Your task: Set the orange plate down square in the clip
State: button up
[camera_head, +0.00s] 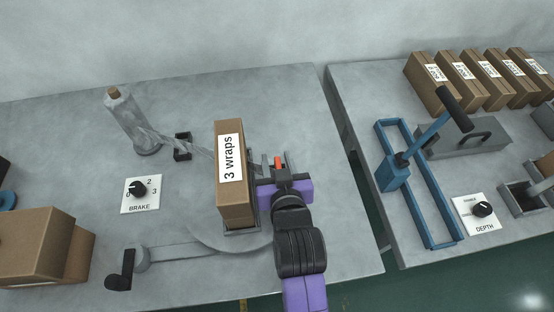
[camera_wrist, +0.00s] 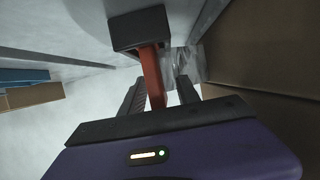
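The orange plate (camera_head: 278,162) is a small narrow strip just right of the carton, by the end of my gripper (camera_head: 277,166). In the wrist view the orange plate (camera_wrist: 153,76) runs up between my fingers to a dark block (camera_wrist: 138,30), which looks like the clip; its far end is hidden there. My gripper (camera_wrist: 160,82) looks open, its fingers standing on either side of the plate with gaps showing. I cannot tell whether the plate sits square in the clip.
A tall carton labelled "3 wraps" (camera_head: 229,170) stands close left of my gripper. Left of it are a film roll (camera_head: 128,122), a brake dial (camera_head: 141,193) and a crank (camera_head: 120,281). A blue lever frame (camera_head: 418,190) stands on the right table, across a gap.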

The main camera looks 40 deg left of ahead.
jog(key=v, duration=0.7)
jog(key=shift+s+d, duration=0.1)
jog(key=shift+s+d+r, duration=0.1)
jog(key=shift+d+r, duration=0.05)
dwell(0.3)
